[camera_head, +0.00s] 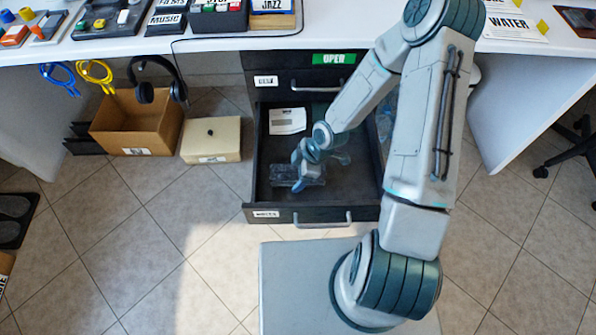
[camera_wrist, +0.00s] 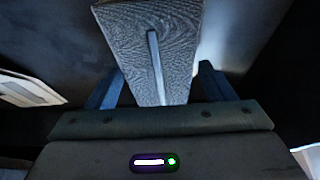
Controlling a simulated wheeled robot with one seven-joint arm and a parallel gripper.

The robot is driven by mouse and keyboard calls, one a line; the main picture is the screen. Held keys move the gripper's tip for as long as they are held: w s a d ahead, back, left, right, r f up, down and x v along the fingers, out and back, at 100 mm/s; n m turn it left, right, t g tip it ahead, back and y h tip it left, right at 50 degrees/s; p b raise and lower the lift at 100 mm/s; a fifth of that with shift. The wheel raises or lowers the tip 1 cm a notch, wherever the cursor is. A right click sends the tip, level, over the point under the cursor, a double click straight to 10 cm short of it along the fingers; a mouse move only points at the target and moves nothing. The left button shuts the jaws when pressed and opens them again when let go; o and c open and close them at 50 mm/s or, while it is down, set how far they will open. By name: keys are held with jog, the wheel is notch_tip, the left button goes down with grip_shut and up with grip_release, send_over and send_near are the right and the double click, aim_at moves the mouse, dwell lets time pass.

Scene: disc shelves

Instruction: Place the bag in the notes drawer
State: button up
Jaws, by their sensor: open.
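The notes drawer (camera_head: 330,215) is pulled out, low in the dark cabinet. My gripper (camera_head: 308,170) is down inside it, toward the front left. A greyish bag (camera_head: 292,177) lies at the gripper on the drawer's floor, partly covered by it. In the wrist view a dark grey textured thing with a pale stripe, seemingly the bag (camera_wrist: 178,50), is between the two blue fingers of my gripper (camera_wrist: 157,85). The fingers stand apart; whether they touch it I cannot tell. A white paper (camera_head: 287,121) lies at the drawer's back left and shows in the wrist view (camera_wrist: 28,88).
A cardboard box (camera_head: 135,125) and a beige box (camera_head: 211,140) stand on the floor left of the drawer. Headphones (camera_head: 150,85) hang above the cardboard box. A closed drawer (camera_head: 300,86) is above the open one. The white desk (camera_head: 340,42) overhangs behind.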

jog(key=p+v, duration=0.5)
jog(key=v, duration=0.6)
jog(key=shift+r, duration=0.1)
jog(key=s+d+r+m+h, duration=0.25)
jog(key=d+r+m, duration=0.2)
jog(key=r, duration=0.25)
jog(key=s+d+r+m+h, duration=0.1)
jog(key=d+r+m+h, duration=0.3)
jog(key=r, duration=0.4)
jog(key=s+r+m+y, duration=0.1)
jog(key=s+r+m, duration=0.3)
jog(key=r, duration=0.2)
jog(key=s+r+m+t+y, duration=0.1)
jog(key=s+r+m, duration=0.3)
jog(key=r, duration=0.3)
jog(key=shift+s+m, duration=0.15)
jog(key=shift+m, duration=0.4)
